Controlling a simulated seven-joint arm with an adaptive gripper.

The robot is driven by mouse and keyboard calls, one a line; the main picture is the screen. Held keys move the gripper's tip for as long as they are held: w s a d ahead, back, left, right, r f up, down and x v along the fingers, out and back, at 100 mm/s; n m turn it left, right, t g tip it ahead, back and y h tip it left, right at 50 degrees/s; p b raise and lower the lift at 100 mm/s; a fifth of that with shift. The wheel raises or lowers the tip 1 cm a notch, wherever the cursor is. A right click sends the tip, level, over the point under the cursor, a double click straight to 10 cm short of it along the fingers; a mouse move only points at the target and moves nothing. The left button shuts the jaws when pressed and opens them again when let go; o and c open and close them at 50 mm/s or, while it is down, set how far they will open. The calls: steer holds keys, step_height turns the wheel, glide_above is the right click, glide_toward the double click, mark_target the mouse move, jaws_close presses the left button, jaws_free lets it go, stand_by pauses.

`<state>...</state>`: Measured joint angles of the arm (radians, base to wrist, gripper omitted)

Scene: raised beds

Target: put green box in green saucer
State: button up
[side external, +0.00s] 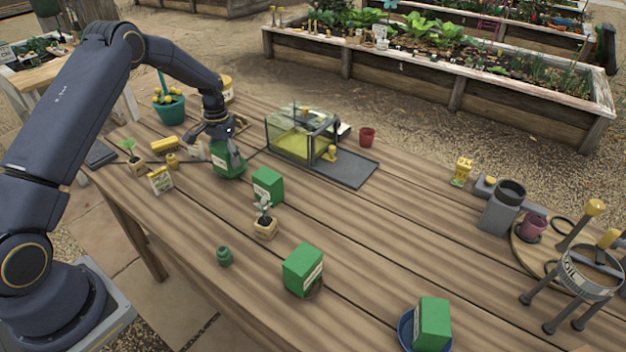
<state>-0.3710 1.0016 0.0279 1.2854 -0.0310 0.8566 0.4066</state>
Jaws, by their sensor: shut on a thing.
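My gripper (224,143) points down over the left middle of the table and is shut on a green box (229,163). A darker green rim, seemingly the green saucer (231,177), shows right under this box. I cannot tell whether the box touches it or hangs just above. A second green box (268,185) stands upright on the table, just right of the gripper. A third green box (303,271) stands nearer the front, with a brownish rim at its base. A fourth green box (433,323) sits tilted in a blue saucer (404,330) at the front right.
A small potted plant (265,224) stands in front of the second box. A glass tank (298,138) and dark mat (346,169) lie behind. A small green jar (224,256) stands at front left. An oil stand (585,275) is at right. The table's middle right is clear.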

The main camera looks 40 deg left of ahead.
steer(key=shift+f, duration=0.35)
steer(key=shift+f, duration=0.4)
steer(key=o, duration=1.2)
